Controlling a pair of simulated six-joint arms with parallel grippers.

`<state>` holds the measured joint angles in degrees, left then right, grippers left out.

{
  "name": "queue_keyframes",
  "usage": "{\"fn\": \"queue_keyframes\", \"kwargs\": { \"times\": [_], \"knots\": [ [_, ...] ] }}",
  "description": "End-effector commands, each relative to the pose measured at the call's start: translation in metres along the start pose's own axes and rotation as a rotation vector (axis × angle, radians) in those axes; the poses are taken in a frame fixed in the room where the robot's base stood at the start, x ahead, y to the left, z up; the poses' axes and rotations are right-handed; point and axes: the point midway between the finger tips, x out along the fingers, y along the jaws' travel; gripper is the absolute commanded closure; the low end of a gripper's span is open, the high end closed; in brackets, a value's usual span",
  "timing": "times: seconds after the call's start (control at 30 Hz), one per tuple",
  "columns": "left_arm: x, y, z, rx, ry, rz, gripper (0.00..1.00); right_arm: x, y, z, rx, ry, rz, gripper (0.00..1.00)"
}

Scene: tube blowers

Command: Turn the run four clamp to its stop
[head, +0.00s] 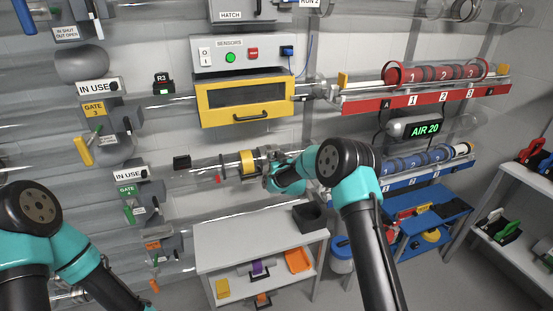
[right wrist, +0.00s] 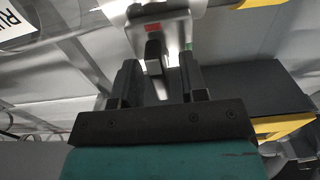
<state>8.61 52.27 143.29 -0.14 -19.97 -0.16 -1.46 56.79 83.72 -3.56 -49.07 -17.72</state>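The clamp on the tube run below the yellow box shows in the right wrist view as a metal piece (right wrist: 160,35) with a red mark and a dark handle (right wrist: 154,52). In the head view, the tube beside it carries a yellow band (head: 247,163). My right gripper (right wrist: 160,85) is open, with its two dark fingers apart on either side of the handle's line. Gaps show on both sides, so it does not grip the handle. In the head view the right gripper (head: 268,172) is at the tube, partly hidden by its own wrist. My left gripper is out of view; only its arm shows.
A yellow-framed box (head: 244,98) sits above the clamp, under a sensors panel (head: 242,53). A white table (head: 262,235) with a dark bin (head: 309,216) stands below. Gates with hanging handles line the left. Red (head: 425,96) and blue racks are at right.

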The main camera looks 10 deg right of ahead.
Motion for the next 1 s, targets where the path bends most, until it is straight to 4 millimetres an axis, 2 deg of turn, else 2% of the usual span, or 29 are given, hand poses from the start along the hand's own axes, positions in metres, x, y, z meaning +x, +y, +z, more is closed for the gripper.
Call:
{"fn": "queue_keyframes", "kwargs": {
  "times": [0.3,0.7,1.0],
  "knots": [
    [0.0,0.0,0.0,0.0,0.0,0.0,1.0,0.0015,-0.0001,0.0001,0.0,0.0,0.0,0.62],
    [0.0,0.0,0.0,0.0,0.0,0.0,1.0,0.0013,-0.0001,0.0002,0.0,0.0,0.0,1.0],
    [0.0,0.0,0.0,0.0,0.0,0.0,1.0,0.0013,-0.0001,0.0002,0.014,0.0,0.0,1.0]
  ]
}}
